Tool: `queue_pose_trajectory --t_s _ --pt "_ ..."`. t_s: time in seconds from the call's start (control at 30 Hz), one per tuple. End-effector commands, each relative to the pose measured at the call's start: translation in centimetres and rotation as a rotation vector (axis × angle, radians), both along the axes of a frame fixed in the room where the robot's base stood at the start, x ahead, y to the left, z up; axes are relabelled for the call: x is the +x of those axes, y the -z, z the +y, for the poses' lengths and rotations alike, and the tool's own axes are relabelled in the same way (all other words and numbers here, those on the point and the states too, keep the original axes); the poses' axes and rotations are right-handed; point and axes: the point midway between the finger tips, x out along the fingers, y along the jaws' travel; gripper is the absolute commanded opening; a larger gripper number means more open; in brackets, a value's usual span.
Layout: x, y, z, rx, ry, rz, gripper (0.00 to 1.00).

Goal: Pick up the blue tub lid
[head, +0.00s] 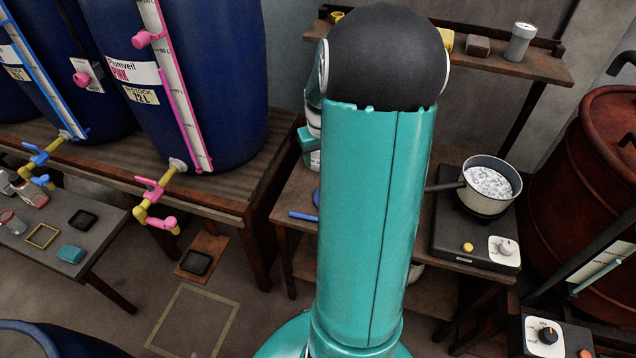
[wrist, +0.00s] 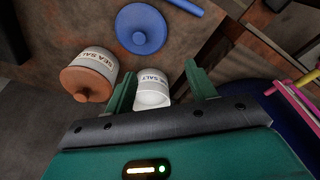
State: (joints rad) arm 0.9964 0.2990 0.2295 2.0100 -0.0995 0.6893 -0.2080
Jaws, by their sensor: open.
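The blue tub lid (wrist: 141,29) is a round disc with a small raised knob, lying on the brown bench in the upper middle of the wrist view. In the head view only a sliver of blue (head: 317,197) shows beside my arm, which hides the rest. My gripper (wrist: 160,70) is open, with its two green fingers apart. A white tub labelled salt (wrist: 153,88) shows between the fingers; I cannot tell if they touch it. The lid lies beyond the fingertips, apart from them.
A sea salt jar with a brown lid (wrist: 89,77) stands just left of the left finger. A blue stick (wrist: 186,7) lies right of the blue lid. A pot (head: 487,186) sits on a hotplate at right. Large blue vats (head: 235,80) stand at left.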

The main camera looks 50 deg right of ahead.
Motion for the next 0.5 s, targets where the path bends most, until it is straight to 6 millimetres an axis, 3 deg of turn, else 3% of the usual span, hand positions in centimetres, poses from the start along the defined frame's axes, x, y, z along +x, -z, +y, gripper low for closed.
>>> queue_pose_trajectory --t_s 0.03,0.1,0.2,0.37,0.5 --pt "-1.0 1.5 -1.8 0.019 0.031 0.004 0.56" --pt "-1.8 2.9 -3.3 0.034 0.053 0.005 0.56" --pt "-2.4 4.1 -4.6 0.045 0.071 0.004 0.56" --pt "-2.5 6.0 -5.1 0.050 0.075 0.006 0.56" --pt "-2.1 8.7 -5.1 0.051 0.073 0.005 0.56"
